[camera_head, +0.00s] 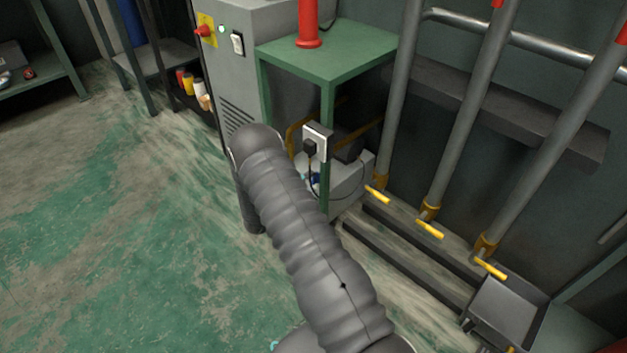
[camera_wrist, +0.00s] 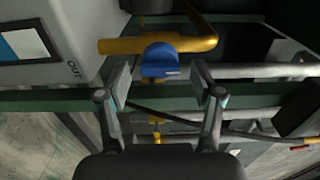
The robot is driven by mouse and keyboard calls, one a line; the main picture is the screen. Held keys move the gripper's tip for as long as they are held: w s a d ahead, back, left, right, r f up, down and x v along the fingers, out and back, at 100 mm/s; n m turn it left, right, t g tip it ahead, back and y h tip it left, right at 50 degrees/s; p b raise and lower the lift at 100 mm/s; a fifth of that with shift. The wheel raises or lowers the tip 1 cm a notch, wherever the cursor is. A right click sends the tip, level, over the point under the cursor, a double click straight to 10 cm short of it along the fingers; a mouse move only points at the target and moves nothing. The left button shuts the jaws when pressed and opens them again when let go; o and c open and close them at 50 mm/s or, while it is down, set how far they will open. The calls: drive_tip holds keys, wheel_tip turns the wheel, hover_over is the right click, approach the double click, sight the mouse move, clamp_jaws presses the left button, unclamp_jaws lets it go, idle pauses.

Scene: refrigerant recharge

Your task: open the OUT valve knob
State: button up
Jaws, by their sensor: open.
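A blue knob (camera_wrist: 160,60) sits on a yellow pipe (camera_wrist: 200,44) in the wrist view, just right of a light grey housing (camera_wrist: 75,35) with the marking "OUT" printed on its edge. My gripper (camera_wrist: 161,88) is open and empty. Its two fingers stand to the left and right of the knob in the picture, with a gap on each side, and the knob shows beyond their tips. I cannot tell how far away it is. In the head view my arm hides the gripper, and a small blue part (camera_head: 315,180) shows low by the grey machine.
A green table (camera_head: 330,52) with a red post stands over the machine, and its green bar crosses the wrist view behind the fingers. Grey pipes with yellow handles (camera_head: 430,229) stand at right. The floor at left is clear.

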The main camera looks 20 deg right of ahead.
drive_tip(key=shift+x, duration=1.15)
drive_tip(key=c, duration=1.1)
drive_tip(key=shift+f+m+b, duration=0.1)
drive_tip(key=shift+m+b, duration=0.2)
drive_tip(key=shift+m, duration=0.1)
drive_tip(key=m+b, duration=0.1)
drive_tip(key=m, duration=0.1)
drive_tip(key=shift+m+b, duration=1.3)
drive_tip(key=shift+m, duration=1)
